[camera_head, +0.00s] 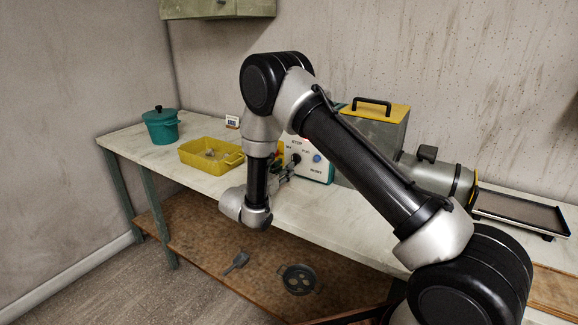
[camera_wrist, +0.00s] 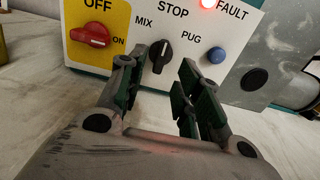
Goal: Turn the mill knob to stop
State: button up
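The mill knob (camera_wrist: 161,56) is a black rotary knob on a white panel marked MIX, STOP and PUG. In the wrist view its grip stands roughly upright, toward the STOP label; its exact pointer setting is hard to tell. The same knob (camera_head: 296,158) shows small in the head view. My gripper (camera_wrist: 158,78) is open, its two dark green fingers apart. The knob shows between and beyond the fingertips, with no clear contact. In the head view my gripper (camera_head: 284,172) is close in front of the panel, partly hidden by my arm.
Left of the knob is a red switch (camera_wrist: 90,34) on a yellow OFF/ON plate. Right are a blue button (camera_wrist: 216,55) and a lit red FAULT lamp (camera_wrist: 208,3). A yellow tray (camera_head: 232,162) and teal pot (camera_head: 161,127) stand left on the bench (camera_head: 330,215).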

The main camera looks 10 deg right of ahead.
jog(key=v, duration=0.7)
jog(key=shift+s+r, duration=0.1)
jog(key=shift+s, duration=0.05)
jog(key=shift+f, duration=0.3)
jog(key=s+d+f+m+g, duration=0.2)
jog(key=s+d+g, duration=0.1)
jog(key=s+d+f+g+h, duration=0.1)
jog(key=d, duration=0.1)
jog(key=shift+s+d+f+m, duration=0.2)
jog(key=shift+s+d+m, duration=0.05)
jog(key=shift+s+m, duration=0.15)
jog(key=s+d+r+m+g+y, duration=0.1)
jog(key=s+d+r+m+y, duration=0.3)
jog(key=s, duration=0.7)
jog(key=s+d+r+m+g+y, duration=0.2)
jog(key=s+d+r+m+y, duration=0.3)
jog(key=s+d+r+m, duration=0.3)
jog(key=s+d+r+m+g+y, duration=0.1)
jog(key=s+d+r+m+y, duration=0.3)
jog(key=s+r+m, duration=0.8)
notch_tip(320, 180, up, 3)
jog(key=shift+s+d+y, duration=0.4)
jog(key=shift+s+d, duration=0.7)
